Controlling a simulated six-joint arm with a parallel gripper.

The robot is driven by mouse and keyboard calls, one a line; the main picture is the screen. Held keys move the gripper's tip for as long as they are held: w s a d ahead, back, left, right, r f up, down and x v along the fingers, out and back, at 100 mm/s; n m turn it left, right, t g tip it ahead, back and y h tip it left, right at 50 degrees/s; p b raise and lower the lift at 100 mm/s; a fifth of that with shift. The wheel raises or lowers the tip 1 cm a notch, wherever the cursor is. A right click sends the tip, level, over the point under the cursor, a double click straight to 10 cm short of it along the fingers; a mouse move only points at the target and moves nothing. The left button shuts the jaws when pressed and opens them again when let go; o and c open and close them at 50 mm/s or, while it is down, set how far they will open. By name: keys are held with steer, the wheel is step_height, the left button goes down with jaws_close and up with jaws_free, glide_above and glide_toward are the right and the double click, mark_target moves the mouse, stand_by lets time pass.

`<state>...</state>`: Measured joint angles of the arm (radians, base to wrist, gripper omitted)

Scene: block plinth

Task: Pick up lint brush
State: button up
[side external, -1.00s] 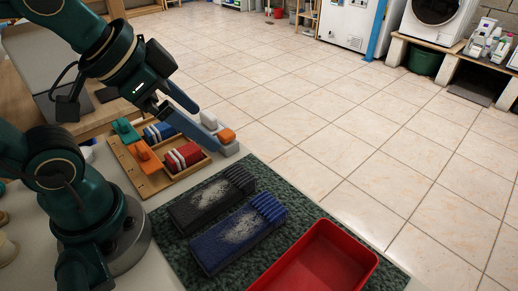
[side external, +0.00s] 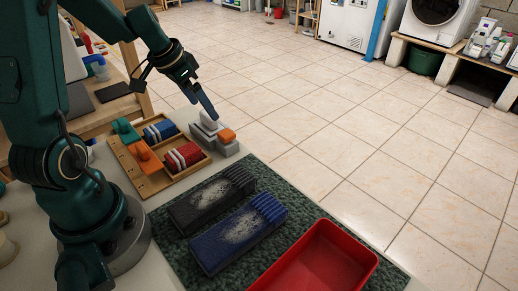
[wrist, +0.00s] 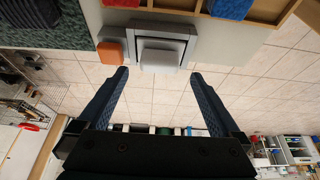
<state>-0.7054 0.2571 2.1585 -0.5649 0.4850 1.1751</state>
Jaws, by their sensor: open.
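No thing in view can be named as the lint brush with certainty. A pale grey block (side external: 209,119) sits on a stepped grey plinth (side external: 228,149), beside a small orange block (side external: 228,135). In the wrist view the pale block (wrist: 160,56) lies between and just beyond the fingertips of my open gripper (wrist: 159,74); the orange block (wrist: 110,52) is left of it. In the side view my gripper (side external: 210,108) points down at the pale block, and I cannot tell whether it touches. A teal piece (side external: 125,130) and an orange piece (side external: 147,157) with raised grips lie in a wooden tray (side external: 177,177).
The tray also holds blue and red pieces (side external: 184,156). A black pad (side external: 212,198) and a blue pad (side external: 238,235), both with whitish fuzz, lie on a green mat (side external: 262,174). A red bin (side external: 320,258) stands at the front right. Tiled floor lies beyond the table edge.

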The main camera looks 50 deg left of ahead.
steer(key=shift+x, duration=2.15)
steer(key=c, duration=1.4)
steer(key=shift+r, duration=0.15)
steer(key=shift+r, duration=0.75)
step_height(320, 180, up, 8)
steer(key=shift+r, duration=0.15)
